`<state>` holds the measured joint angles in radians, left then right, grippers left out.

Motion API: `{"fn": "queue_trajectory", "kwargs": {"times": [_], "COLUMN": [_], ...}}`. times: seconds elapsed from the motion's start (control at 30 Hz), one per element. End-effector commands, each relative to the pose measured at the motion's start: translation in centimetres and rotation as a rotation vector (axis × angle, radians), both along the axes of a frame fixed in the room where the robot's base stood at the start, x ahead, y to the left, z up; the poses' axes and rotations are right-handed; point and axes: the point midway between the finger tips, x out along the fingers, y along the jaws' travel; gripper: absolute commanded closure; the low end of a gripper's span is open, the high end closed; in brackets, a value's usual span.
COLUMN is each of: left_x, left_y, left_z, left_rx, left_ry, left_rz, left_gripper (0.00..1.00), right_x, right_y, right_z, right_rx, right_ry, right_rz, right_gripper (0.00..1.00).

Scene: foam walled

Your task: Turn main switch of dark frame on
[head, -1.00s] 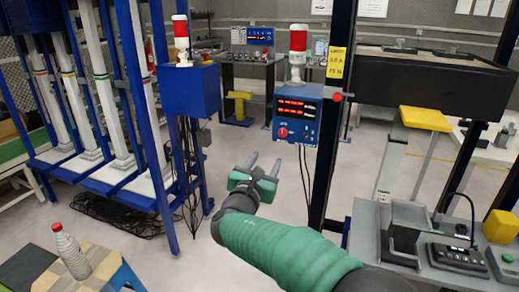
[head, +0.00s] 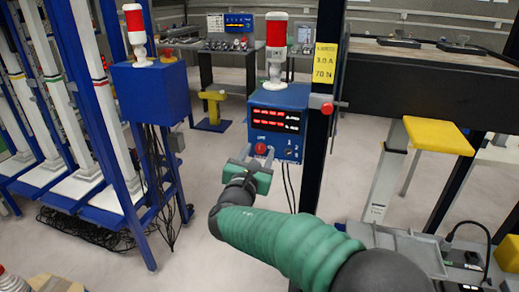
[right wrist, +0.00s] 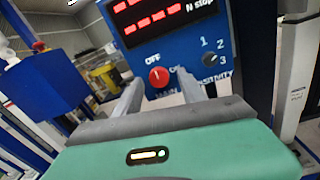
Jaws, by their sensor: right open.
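The dark frame (head: 323,130) is a black upright with a blue control box (head: 278,100) on its left side. The main switch is a red round knob (head: 261,149) low on the box's face. In the right wrist view the knob (right wrist: 159,77) sits between "OFF" and "ON" lettering, its pale mark pointing up toward "OFF". My right gripper (head: 257,154) is open, with one finger on each side of the knob in the picture. In the right wrist view its fingers (right wrist: 160,84) straddle the knob; I cannot tell whether they touch it. My left gripper is not in view.
A small selector (right wrist: 210,59) marked 1, 2, 3 is right of the knob. A red button (head: 327,108) is on the black upright. A red-and-white lamp (head: 276,45) tops the box. A blue frame with its own box (head: 150,92) stands left. Clear floor lies between.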

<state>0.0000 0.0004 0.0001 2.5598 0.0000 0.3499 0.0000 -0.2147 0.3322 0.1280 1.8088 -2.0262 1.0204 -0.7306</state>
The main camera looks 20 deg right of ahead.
Motion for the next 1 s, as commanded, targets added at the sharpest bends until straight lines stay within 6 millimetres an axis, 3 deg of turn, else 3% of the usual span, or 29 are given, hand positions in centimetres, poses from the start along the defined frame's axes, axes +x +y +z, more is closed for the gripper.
{"fn": "queue_trajectory", "kwargs": {"times": [0.07, 0.43, 0.77, 1.0], "left_x": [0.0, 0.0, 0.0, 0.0], "left_y": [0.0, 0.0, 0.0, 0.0], "left_z": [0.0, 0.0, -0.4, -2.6], "left_rx": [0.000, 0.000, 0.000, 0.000], "left_ry": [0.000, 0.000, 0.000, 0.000], "left_rz": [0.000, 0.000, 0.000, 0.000], "left_gripper": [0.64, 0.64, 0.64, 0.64], "right_x": [0.0, 0.2, 0.2, 0.2], "right_y": [0.0, -0.1, -0.1, 0.0], "right_z": [0.0, -0.2, -0.3, -0.7], "right_rx": [0.000, 0.001, 0.012, 0.087], "right_ry": [0.000, 0.002, -0.006, -0.058], "right_rz": [0.000, 0.001, 0.001, 0.002], "right_gripper": [0.52, 0.99, 1.00, 1.00]}}
